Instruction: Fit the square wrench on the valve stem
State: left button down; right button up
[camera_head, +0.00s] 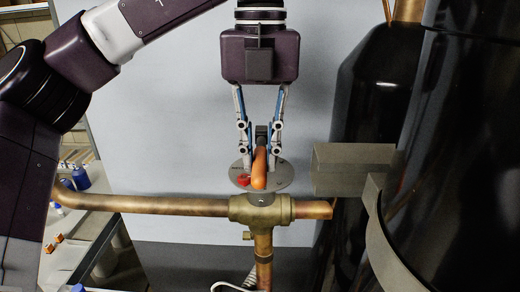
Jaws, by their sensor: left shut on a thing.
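My left gripper (262,152) points down from the top middle and is shut on the square wrench. The wrench's orange handle (259,170) shows between the fingers, with a dark part behind it. Below it is the brass valve (260,208) on a copper pipe. The wrench's lower end appears just above or at the valve's top. The valve stem is hidden behind the handle, so I cannot tell whether the wrench is on it. My right gripper is not in view.
A round grey plate (285,177) with a small red part (243,179) lies behind the wrench. A copper pipe (150,204) runs left from the valve. A grey block (352,169) and a large black tank (460,150) stand close on the right. Blue-capped bottles (81,178) stand at far left.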

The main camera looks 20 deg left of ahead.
pick_arm(q)
jog(key=c, duration=1.4)
grip_release()
jog(key=shift+o, duration=0.2)
notch_tip(320, 180, up, 3)
jog(key=p, duration=0.2)
jog(key=shift+p, duration=0.35)
jog(key=shift+r, duration=2.45)
